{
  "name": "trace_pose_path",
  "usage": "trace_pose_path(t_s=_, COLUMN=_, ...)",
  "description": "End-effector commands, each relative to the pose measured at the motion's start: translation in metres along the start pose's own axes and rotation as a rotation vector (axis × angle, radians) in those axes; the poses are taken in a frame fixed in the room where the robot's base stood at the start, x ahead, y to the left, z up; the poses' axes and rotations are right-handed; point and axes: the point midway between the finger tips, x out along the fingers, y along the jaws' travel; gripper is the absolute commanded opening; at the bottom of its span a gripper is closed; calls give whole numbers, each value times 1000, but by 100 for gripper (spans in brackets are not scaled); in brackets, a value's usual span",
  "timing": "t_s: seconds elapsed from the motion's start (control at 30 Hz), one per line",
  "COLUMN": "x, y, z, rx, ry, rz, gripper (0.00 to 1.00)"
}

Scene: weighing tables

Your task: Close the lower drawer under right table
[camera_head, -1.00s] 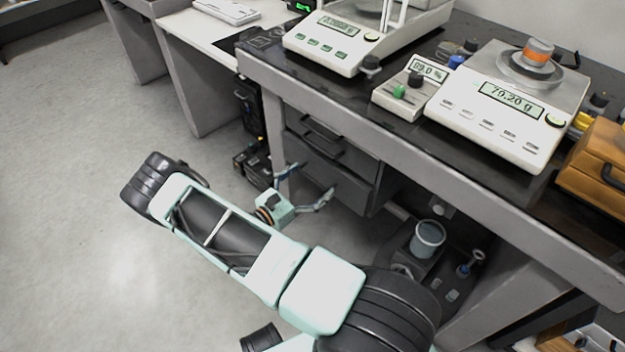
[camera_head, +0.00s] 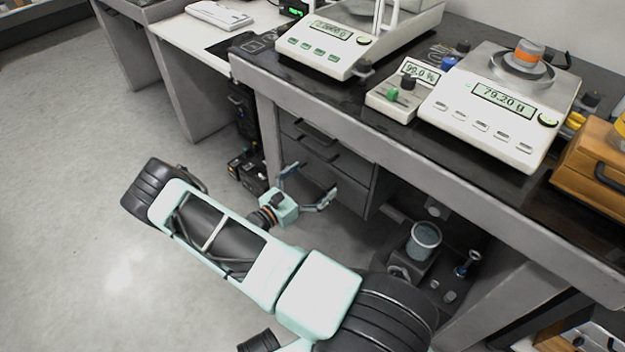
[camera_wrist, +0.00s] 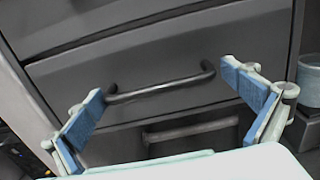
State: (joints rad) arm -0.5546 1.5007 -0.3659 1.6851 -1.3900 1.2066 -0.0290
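Dark grey drawers sit under the right table (camera_head: 400,135). In the head view an upper handle (camera_head: 316,133) and a second handle (camera_head: 323,156) below it show. My gripper (camera_head: 308,188) is in front of the drawer fronts, open and empty, and hides part of the lower front (camera_head: 352,190). In the wrist view my gripper (camera_wrist: 172,100) has its blue pads spread wide around a bar handle (camera_wrist: 160,90) on one drawer front. Another handle (camera_wrist: 190,130) shows below it, partly in shadow. I cannot tell how far the lower drawer stands out.
Two balances (camera_head: 335,40) (camera_head: 495,110) stand on the table top, the right one carrying an orange-banded weight (camera_head: 530,52). A wooden box (camera_head: 593,165) is at the right edge. A beaker (camera_head: 424,240) stands low beside the drawers. Open floor (camera_head: 80,200) lies left.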

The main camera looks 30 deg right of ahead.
Motion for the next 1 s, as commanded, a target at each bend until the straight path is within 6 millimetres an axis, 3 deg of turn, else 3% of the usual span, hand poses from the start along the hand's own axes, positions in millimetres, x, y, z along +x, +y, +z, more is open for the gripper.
trace_pose_path(t_s=0.27, x=-6, y=2, z=0, rx=1, ry=2, rz=4, gripper=100)
trace_pose_path(t_s=0.37, x=-19, y=2, z=-1, rx=1, ry=4, rz=5, gripper=100)
trace_pose_path(t_s=0.7, x=-89, y=2, z=0, rx=0, ry=1, rz=5, gripper=100)
trace_pose_path(t_s=1.0, x=-120, y=1, z=0, rx=1, ry=1, rz=2, gripper=100)
